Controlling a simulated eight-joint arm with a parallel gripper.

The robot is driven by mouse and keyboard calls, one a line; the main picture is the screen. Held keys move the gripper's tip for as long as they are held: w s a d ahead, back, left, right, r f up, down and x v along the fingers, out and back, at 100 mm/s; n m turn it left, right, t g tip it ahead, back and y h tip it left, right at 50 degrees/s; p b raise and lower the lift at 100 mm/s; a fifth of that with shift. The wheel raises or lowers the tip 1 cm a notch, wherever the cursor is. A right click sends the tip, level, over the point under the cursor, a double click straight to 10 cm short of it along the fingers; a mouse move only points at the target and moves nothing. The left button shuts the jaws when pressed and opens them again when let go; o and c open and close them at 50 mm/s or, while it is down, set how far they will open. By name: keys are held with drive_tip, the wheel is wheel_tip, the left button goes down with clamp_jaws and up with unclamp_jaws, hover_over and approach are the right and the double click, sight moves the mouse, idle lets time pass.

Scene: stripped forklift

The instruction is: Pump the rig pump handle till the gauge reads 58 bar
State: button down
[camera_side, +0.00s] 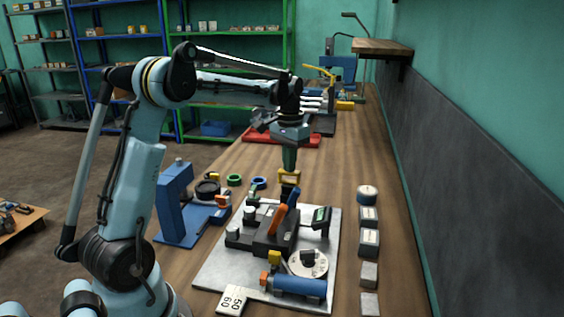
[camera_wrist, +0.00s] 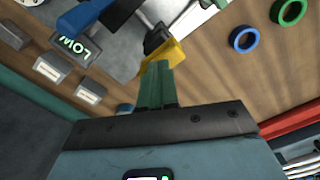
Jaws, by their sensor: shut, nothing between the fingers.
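The pump rig stands on a silver plate (camera_side: 215,270) on the bench. A lever with an orange part (camera_side: 278,218) and a blue part (camera_side: 293,197) rises from its dark body; I cannot tell for sure which part is the pump handle. A small tilted display (camera_side: 321,216) reads "LOW" in the wrist view (camera_wrist: 74,46). A white round dial (camera_side: 308,263) is too small to read. My gripper (camera_side: 289,170) points down above the rig, shut and empty. Its green fingertips (camera_wrist: 157,68) are close to a yellow piece (camera_wrist: 165,55); contact is unclear.
A card marked 50 and 60 (camera_side: 232,300) lies at the plate's front edge. A blue stand (camera_side: 175,205) is left of the rig, with green (camera_side: 234,180) and blue (camera_side: 259,183) rings behind. Several grey blocks (camera_side: 369,238) line the right. A red tray (camera_side: 300,141) lies behind.

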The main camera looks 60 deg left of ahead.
drive_tip(key=shift+f, duration=1.15)
drive_tip(key=shift+r, duration=2.55)
drive_tip(key=shift+f, duration=0.15)
drive_tip(key=shift+f, duration=2.45)
drive_tip(key=shift+r, duration=2.6)
